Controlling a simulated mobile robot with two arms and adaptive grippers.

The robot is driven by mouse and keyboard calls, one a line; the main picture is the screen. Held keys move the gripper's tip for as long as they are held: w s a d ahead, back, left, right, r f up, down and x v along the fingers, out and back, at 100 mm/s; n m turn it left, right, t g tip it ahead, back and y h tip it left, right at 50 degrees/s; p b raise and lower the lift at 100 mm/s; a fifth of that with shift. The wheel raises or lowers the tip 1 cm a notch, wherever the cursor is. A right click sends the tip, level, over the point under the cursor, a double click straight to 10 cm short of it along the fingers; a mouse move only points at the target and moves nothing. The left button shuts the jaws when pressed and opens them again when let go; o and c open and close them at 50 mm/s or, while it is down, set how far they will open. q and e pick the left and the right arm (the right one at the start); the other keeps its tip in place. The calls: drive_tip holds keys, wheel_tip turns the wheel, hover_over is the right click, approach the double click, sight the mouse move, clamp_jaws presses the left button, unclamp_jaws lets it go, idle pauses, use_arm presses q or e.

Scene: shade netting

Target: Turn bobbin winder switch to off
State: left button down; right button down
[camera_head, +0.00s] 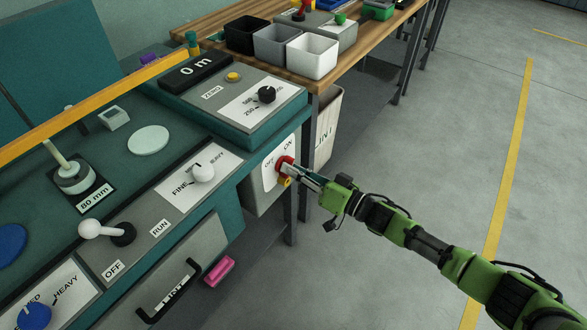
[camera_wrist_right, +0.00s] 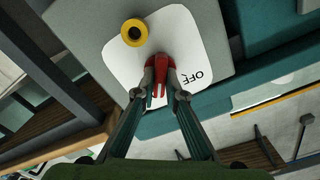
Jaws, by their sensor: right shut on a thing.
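The red switch (camera_head: 285,162) is on a white plate (camera_head: 270,179) on the end face of the green machine, with OFF and ON printed on the plate. My right gripper (camera_head: 294,171) comes in from the right and is shut on the red switch. In the right wrist view the fingertips (camera_wrist_right: 160,79) pinch the red switch (camera_wrist_right: 158,91) from both sides, and the OFF label shows to its right. The fingers partly cover the switch, so which label it points at is hard to tell. My left gripper is not in view.
A yellow round part (camera_wrist_right: 134,32) sits beside the switch. The machine top holds a black FINE/HEAVY knob panel (camera_head: 200,173), a white-ball lever (camera_head: 90,229) and a black dial (camera_head: 266,94). A wooden bench with bins (camera_head: 312,56) stands behind. The floor at right is clear.

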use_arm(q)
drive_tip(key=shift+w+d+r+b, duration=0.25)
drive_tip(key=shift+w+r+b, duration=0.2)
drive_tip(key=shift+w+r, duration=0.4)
use_arm(e)
drive_tip(key=n, duration=1.5)
drive_tip(key=shift+s+f, duration=0.1)
drive_tip(key=shift+s, duration=0.05)
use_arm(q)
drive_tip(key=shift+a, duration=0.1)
use_arm(e)
drive_tip(key=shift+n, duration=0.3)
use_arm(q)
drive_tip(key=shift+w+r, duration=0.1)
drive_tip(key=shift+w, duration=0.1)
use_arm(e)
drive_tip(key=c, duration=2.1)
unclamp_jaws()
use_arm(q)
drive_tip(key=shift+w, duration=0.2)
